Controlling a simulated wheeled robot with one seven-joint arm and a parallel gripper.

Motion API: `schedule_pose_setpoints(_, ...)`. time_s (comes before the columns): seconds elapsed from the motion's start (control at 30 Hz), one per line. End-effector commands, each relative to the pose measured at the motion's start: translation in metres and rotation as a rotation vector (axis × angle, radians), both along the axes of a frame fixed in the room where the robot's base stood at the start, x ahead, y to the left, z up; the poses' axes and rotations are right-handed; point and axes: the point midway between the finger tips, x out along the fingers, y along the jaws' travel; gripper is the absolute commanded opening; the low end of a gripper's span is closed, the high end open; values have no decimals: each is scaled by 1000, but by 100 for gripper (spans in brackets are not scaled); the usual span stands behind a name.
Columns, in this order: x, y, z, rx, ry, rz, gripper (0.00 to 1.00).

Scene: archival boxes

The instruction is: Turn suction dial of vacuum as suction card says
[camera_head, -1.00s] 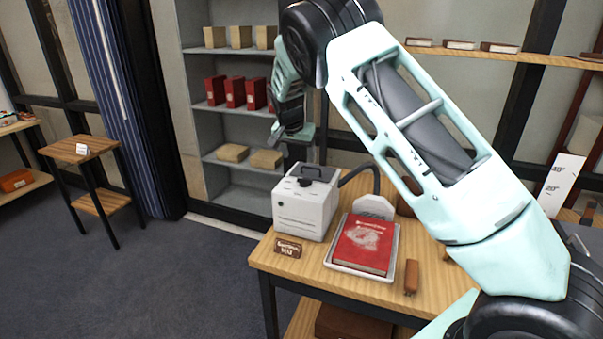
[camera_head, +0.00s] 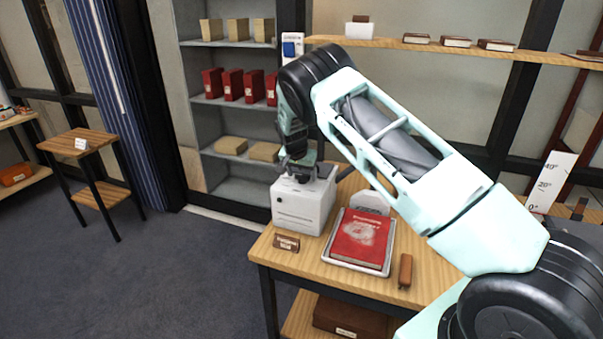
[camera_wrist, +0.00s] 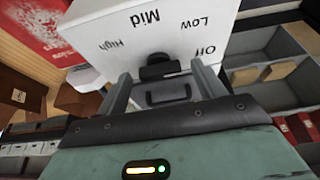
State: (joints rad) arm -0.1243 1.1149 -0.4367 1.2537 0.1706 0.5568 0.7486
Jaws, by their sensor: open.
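The vacuum (camera_head: 303,208) is a white box on the wooden table. In the wrist view its white top (camera_wrist: 150,35) carries the words High, Mid, Low and Off. A black dial (camera_wrist: 158,66) sits below these words. My gripper (camera_wrist: 160,85) is open, its fingers either side of the dial and a dark handle-like loop (camera_wrist: 168,93); I cannot tell whether they touch. In the head view my gripper (camera_head: 300,170) is just over the vacuum's top and hides the dial. A small brown card (camera_head: 286,243) stands in front of the vacuum; its two lines are too blurred to read surely.
A red book (camera_head: 361,238) lies in a white tray beside the vacuum. A brown handle-shaped object (camera_head: 405,270) lies right of the tray. A grey shelf (camera_head: 235,115) with red and tan boxes stands behind. A small side table (camera_head: 80,143) is at the left.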

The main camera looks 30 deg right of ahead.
Motion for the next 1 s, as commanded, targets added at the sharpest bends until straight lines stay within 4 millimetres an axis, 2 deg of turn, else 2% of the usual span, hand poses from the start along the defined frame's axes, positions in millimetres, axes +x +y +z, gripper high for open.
schedule_pose_setpoints(0.03,0,0,0,0,0,0,61)
schedule_pose_setpoints(0.17,0,0,0,0,0,0,25)
schedule_pose_setpoints(0.57,-1,0,-2,1,1,50,24)
schedule_pose_setpoints(1.0,-3,-4,-4,2,-3,380,24)
